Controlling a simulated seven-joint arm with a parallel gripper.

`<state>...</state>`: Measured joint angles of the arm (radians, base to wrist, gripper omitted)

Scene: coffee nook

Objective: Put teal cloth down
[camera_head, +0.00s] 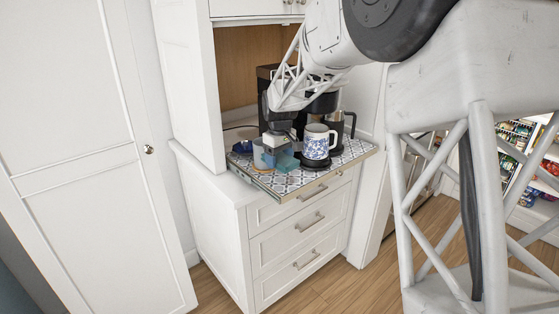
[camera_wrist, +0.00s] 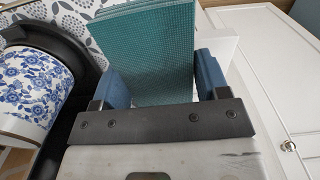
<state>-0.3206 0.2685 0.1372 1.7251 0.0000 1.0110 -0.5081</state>
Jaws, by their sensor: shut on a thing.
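The teal cloth (camera_wrist: 147,38) looks like a folded, flat stack with a woven texture. In the wrist view it sits between the two blue fingers of my gripper (camera_wrist: 158,78), which is shut on it. In the head view my gripper (camera_head: 277,143) is over the left front part of the patterned pull-out shelf (camera_head: 305,178), and the teal cloth (camera_head: 287,163) shows at its fingertips, low over the shelf. I cannot tell whether the cloth touches the shelf. My gripper hides part of the cloth in the head view.
A blue-and-white floral mug (camera_head: 316,143) stands right of the cloth on a black base; it also shows in the wrist view (camera_wrist: 32,85). A black coffee machine (camera_head: 266,74) and a kettle (camera_head: 337,122) stand behind.

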